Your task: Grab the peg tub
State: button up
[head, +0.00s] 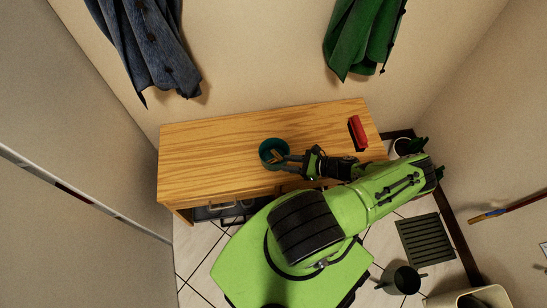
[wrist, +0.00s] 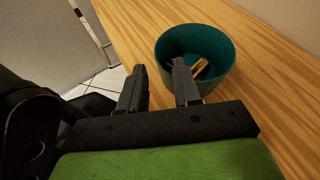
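The peg tub is a round teal tub (head: 265,149) standing upright on the wooden bench top, with several wooden pegs inside. In the wrist view the tub (wrist: 222,77) is just ahead of my gripper (wrist: 159,75), and the pegs (wrist: 201,68) show at its bottom. My gripper is open. One finger overlaps the tub's near side and appears to reach over its rim; the other is outside, to the left. Whether either finger touches the wall is unclear. In the head view my gripper (head: 288,161) is at the tub's right side.
A red brush (head: 358,130) lies at the right of the wooden bench (head: 205,150). Left of the tub the bench top is clear. Blue (head: 155,45) and green (head: 362,35) coats hang above. A dark bin (head: 403,280) and a floor grate (head: 425,239) are at the lower right.

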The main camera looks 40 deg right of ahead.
jog(key=b+x, duration=0.1)
jog(key=x, duration=0.6)
jog(key=shift+w+f+b, duration=0.2)
jog(key=shift+w+b, duration=0.05)
jog(key=shift+b, duration=0.05)
jog(key=shift+s, duration=0.1)
grip_shut()
